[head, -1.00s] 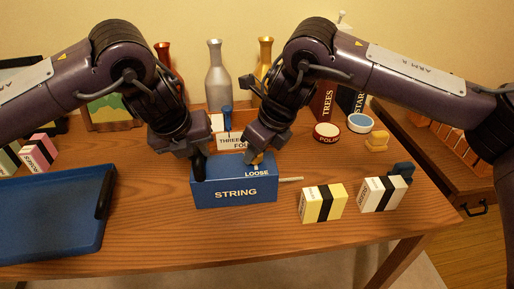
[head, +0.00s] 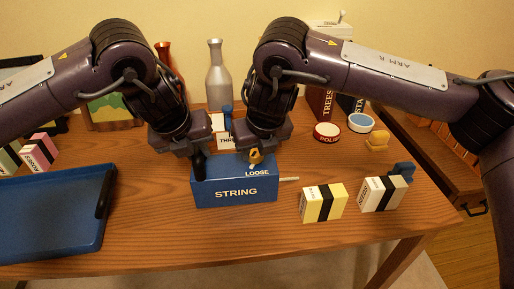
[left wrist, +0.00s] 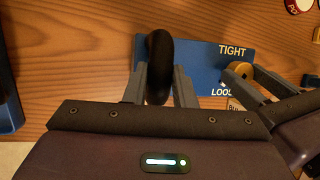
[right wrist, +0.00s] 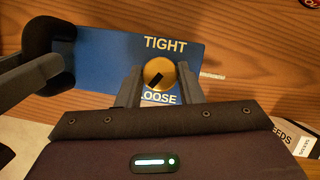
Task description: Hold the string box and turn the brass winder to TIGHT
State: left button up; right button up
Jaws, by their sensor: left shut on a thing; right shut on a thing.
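The blue string box (head: 235,190) stands on the desk with STRING on its front; its top shows TIGHT and LOOSE in the wrist views. My left gripper (head: 198,158) is shut on the black handle at the box's left end; the handle (left wrist: 159,65) stands between its fingers in the left wrist view. My right gripper (head: 256,150) is shut on the brass winder (right wrist: 158,73), a round knob with a black mark. The mark lies slanted, on the LOOSE side of the knob. The fingers partly hide the winder and the lettering.
A pale string end (head: 289,179) sticks out of the box's right side. A yellow seed packet (head: 323,202) and a white one (head: 383,194) stand to the right. A blue tray (head: 55,215) lies at the left. Bottles (head: 217,80) stand behind. The desk in front is clear.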

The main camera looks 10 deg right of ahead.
jog(key=m+h, duration=0.1)
jog(key=m, duration=0.3)
jog(key=shift+a+h, duration=0.15)
jog(key=shift+h, duration=0.25)
jog(key=shift+a+m+h, duration=0.1)
jog(key=shift+m+h, duration=0.4)
jog(key=shift+m, duration=1.2)
jog(key=o, duration=1)
jog(key=v, duration=1.2)
jog(key=shift+w, duration=0.1)
